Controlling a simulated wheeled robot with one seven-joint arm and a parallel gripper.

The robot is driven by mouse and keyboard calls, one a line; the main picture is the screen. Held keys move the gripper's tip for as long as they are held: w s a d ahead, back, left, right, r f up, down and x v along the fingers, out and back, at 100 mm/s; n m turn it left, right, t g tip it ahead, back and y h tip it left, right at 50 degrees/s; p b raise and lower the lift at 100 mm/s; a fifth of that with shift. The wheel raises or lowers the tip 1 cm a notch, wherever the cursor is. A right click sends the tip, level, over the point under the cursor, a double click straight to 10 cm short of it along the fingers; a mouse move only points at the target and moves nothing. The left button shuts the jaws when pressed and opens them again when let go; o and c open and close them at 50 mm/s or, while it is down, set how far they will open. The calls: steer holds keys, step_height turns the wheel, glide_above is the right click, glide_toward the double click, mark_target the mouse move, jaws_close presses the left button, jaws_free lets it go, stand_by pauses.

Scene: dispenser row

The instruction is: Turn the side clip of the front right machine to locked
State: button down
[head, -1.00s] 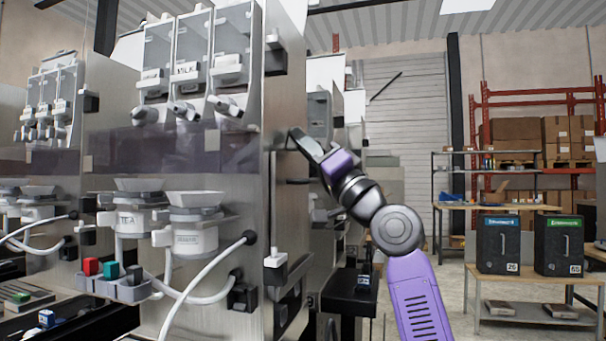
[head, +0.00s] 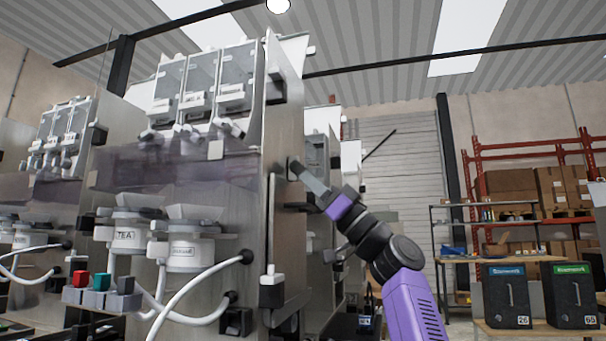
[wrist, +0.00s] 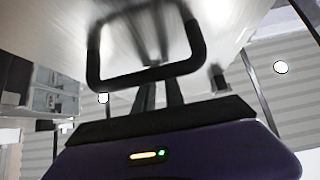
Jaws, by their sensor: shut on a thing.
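The front right machine (head: 228,200) is a tall steel dispenser with canisters, on the left in the head view. My purple gripper (head: 297,168) reaches up and left to its steel side panel. In the wrist view a black loop-shaped part, seemingly the side clip (wrist: 95,52), stands against the blurred steel panel. The dark fingers of my gripper (wrist: 155,92) run up to this loop and are shut on it. The exact contact at the tips and the clip's locked or unlocked setting cannot be made out.
A white and black fitting (head: 271,275) sits lower on the machine's front edge. White hoses (head: 195,292) loop in front of it. Another machine stands at the left. Two dark boxes (head: 507,295) stand on a table at the right, before red shelving. Open room lies right of the machine.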

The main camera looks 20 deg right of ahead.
steer(key=shift+w+f+n+g+y, duration=0.1)
steer(key=shift+w+n+g+y, duration=0.05)
steer(key=shift+n+g+y, duration=0.45)
steer(key=c, duration=1.4)
jaws_free()
steer(key=shift+d, duration=0.1)
steer(key=p+v, duration=0.1)
steer(key=v, duration=0.6)
steer(key=shift+s+f, duration=0.2)
steer(key=shift+s, duration=0.05)
steer(key=shift+d, duration=0.15)
